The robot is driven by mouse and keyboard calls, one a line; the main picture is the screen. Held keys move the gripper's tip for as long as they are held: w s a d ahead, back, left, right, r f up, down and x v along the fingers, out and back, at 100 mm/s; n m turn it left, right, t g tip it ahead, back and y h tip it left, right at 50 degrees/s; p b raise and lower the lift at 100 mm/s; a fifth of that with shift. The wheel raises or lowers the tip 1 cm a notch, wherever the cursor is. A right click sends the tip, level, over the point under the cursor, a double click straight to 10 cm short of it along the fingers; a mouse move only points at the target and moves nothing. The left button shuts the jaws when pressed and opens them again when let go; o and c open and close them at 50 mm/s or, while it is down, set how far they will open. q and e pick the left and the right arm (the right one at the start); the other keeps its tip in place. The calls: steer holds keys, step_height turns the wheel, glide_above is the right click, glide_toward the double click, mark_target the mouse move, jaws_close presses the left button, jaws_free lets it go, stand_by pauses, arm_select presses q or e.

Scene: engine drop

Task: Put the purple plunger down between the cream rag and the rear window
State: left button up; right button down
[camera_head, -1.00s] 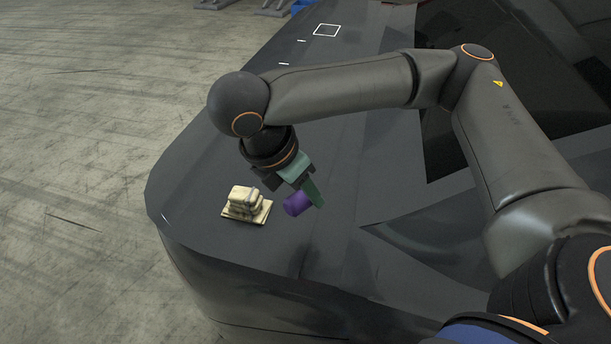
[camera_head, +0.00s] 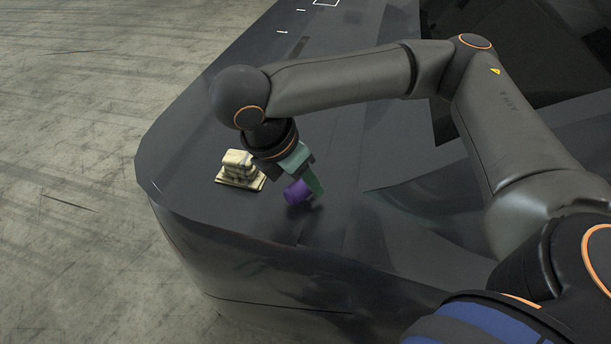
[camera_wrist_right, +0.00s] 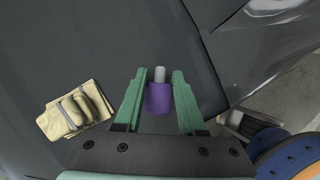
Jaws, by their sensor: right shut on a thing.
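The purple plunger (camera_head: 297,192) is between the fingers of my right gripper (camera_head: 306,184), which is shut on it. In the right wrist view the plunger (camera_wrist_right: 158,98) shows a purple body with a short grey tip between the green fingers (camera_wrist_right: 160,80). It is low over the dark car body; I cannot tell whether it touches. The cream rag (camera_head: 240,170), a folded stack, lies on the body left of the plunger, apart from it. It also shows in the right wrist view (camera_wrist_right: 75,112). A dark glossy area (camera_head: 535,50), possibly the rear window, is partly behind my arm. My left gripper is out of view.
The dark car body (camera_head: 210,220) has a rounded edge at the left and front, with concrete floor (camera_head: 70,150) beyond. A white square outline (camera_head: 326,2) marks the body at the back. The surface around the rag and plunger is otherwise bare.

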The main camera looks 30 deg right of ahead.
steer(key=shift+f, duration=0.55)
steer(key=shift+c, duration=2.1)
jaws_free()
steer(key=p+v, duration=0.2)
steer(key=v, duration=1)
steer(key=shift+r+p, duration=0.2)
steer(key=shift+p, duration=0.2)
